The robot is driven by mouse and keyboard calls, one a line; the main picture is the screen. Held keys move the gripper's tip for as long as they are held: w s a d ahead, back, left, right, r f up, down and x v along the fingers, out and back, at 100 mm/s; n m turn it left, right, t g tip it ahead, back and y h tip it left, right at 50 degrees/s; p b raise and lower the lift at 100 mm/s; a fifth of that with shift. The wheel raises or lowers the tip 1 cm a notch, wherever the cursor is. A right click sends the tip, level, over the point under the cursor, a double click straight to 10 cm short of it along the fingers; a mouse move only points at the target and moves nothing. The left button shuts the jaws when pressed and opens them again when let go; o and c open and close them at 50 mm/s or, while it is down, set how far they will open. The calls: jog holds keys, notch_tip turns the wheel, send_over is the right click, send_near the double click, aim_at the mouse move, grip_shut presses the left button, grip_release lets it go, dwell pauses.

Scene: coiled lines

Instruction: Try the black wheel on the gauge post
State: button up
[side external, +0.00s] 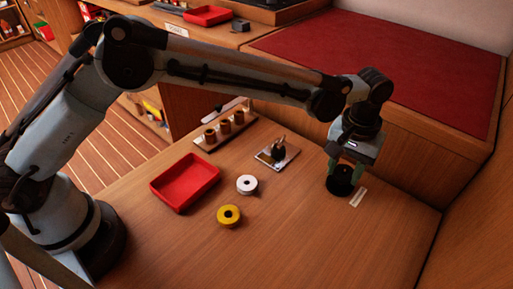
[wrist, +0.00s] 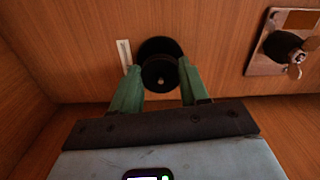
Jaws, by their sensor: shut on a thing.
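The black wheel (side external: 341,184) is at the right of the wooden table. My gripper (side external: 345,172) points down with its green fingers shut on it. In the wrist view the black wheel (wrist: 160,74) sits between the two fingertips (wrist: 159,68). A larger dark round patch shows just behind it; I cannot tell whether the wheel touches the table. The gauge post (side external: 279,150) stands on a small metal plate, left of my gripper, with nothing seen around it but its own fittings. It also shows at the right in the wrist view (wrist: 297,56).
A white wheel (side external: 247,185) and a yellow wheel (side external: 229,216) lie left of the post. A red tray (side external: 158,196) is farther left. A wooden rack with short posts (side external: 225,130) stands behind. A white strip (side external: 357,197) lies beside the black wheel. The front table is clear.

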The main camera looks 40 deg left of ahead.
jog(key=o, duration=1.1)
jog(key=shift+r, duration=0.1)
jog(key=shift+r, duration=2.9)
jog(key=shift+r, duration=6.05)
